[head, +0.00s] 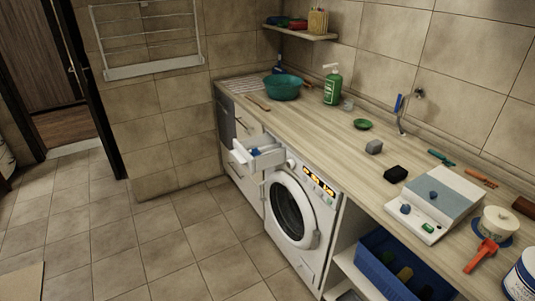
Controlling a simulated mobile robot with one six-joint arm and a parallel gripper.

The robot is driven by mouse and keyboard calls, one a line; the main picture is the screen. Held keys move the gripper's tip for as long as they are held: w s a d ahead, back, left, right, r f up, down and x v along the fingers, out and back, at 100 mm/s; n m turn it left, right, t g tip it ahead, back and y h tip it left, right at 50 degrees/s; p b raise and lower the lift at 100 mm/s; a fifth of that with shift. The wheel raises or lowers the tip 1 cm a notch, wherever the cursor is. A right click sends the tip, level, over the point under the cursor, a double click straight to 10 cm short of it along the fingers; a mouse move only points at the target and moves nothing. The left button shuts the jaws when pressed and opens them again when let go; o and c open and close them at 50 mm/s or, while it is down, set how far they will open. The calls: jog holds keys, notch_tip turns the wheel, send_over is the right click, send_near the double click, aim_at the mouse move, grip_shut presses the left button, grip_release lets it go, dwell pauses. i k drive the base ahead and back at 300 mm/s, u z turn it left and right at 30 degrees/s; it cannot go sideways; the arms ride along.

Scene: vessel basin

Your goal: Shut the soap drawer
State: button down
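The soap drawer (268,159) is white and stands pulled out from the upper left of the white washing machine (305,243), just under the worktop edge. It is open at the top, and a small blue part shows inside it. The machine's round door (291,209) looks shut, and its panel has lit orange displays. My gripper is not in view.
The wooden worktop (315,124) above holds a teal basin (283,88), a green bottle (332,86), a grey block (374,147) and a white scale-like device (434,205). A blue crate (372,262) sits on the shelf at right. The tiled floor (170,235) before the machine is clear.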

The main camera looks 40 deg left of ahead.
aim_at(273, 152)
jog(key=u, duration=0.1)
jog(key=k, duration=0.2)
jog(key=z, duration=1.05)
jog(key=i, duration=0.95)
jog(key=u, duration=0.45)
jog(key=k, duration=0.1)
jog(key=u, duration=2.6)
jog(key=i, duration=0.5)
jog(key=u, duration=0.15)
